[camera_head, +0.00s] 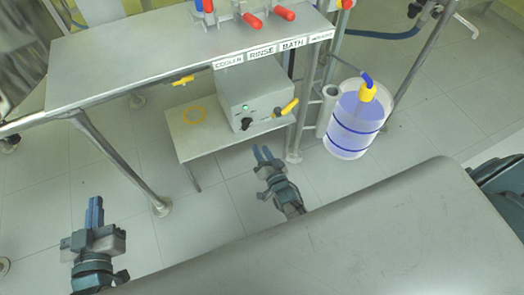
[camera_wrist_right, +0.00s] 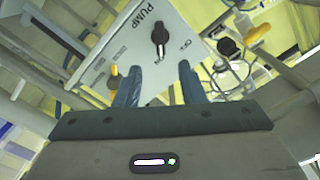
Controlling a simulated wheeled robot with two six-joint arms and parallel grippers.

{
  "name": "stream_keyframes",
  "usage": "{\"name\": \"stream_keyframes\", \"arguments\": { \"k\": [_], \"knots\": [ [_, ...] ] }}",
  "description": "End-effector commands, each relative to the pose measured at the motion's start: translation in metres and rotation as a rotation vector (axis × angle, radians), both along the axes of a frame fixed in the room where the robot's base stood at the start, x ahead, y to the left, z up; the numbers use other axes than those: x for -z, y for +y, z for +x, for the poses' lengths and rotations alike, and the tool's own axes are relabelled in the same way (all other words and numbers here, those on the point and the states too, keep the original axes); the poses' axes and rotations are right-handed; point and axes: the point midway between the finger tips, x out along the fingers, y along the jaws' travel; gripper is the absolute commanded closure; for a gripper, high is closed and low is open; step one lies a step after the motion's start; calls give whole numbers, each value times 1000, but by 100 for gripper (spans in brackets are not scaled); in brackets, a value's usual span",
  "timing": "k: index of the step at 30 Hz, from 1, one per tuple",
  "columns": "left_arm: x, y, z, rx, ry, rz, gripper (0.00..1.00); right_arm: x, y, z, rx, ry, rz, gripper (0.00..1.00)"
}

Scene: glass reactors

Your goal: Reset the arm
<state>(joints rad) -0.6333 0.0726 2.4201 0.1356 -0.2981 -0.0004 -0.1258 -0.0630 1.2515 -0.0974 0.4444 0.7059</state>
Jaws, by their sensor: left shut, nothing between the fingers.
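My left gripper (camera_head: 95,213) is at the lower left of the head view. Its blue fingers are together with nothing between them, above bare floor. My right gripper (camera_head: 263,155) is in front of the low shelf, below the grey box (camera_head: 250,97). Its two fingers are apart and empty. In the right wrist view my right gripper (camera_wrist_right: 158,85) also shows with its fingers spread. Beyond them is a white panel (camera_wrist_right: 125,52) marked PUMP, with a black knob (camera_wrist_right: 159,35). I see no contact between the fingers and the knob.
A steel bench (camera_head: 130,60) with labels on its front edge stands above the low shelf (camera_head: 200,150). A bench leg (camera_head: 125,170) stands between my two grippers. A clear container (camera_head: 355,122) with blue bands stands on the right. Open floor lies around my left gripper.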

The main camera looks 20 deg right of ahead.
Motion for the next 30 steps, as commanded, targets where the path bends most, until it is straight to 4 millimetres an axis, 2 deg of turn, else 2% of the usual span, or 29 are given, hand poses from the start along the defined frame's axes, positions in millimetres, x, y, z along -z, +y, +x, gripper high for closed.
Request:
{"name": "stream_keyframes", "arguments": {
  "k": [12, 16, 20, 25, 30],
  "knots": [
    [0, 0, 0, 0, -2, 0, 100, -1, -1, 0, 1, 1, -2, 64],
    [-1, 0, 0, 0, -3, 0, 100, -13, -8, -6, 10, 3, -37, 64],
    [-1, 0, 0, 0, -3, 0, 100, -47, -24, -23, 26, 10, -129, 64],
    [0, 0, 0, 0, -3, 0, 100, -113, -41, -58, 30, 28, -284, 64],
    [0, 0, 0, 0, -3, 0, 100, -172, -45, -91, 10, 42, -407, 64]
  ]
}}
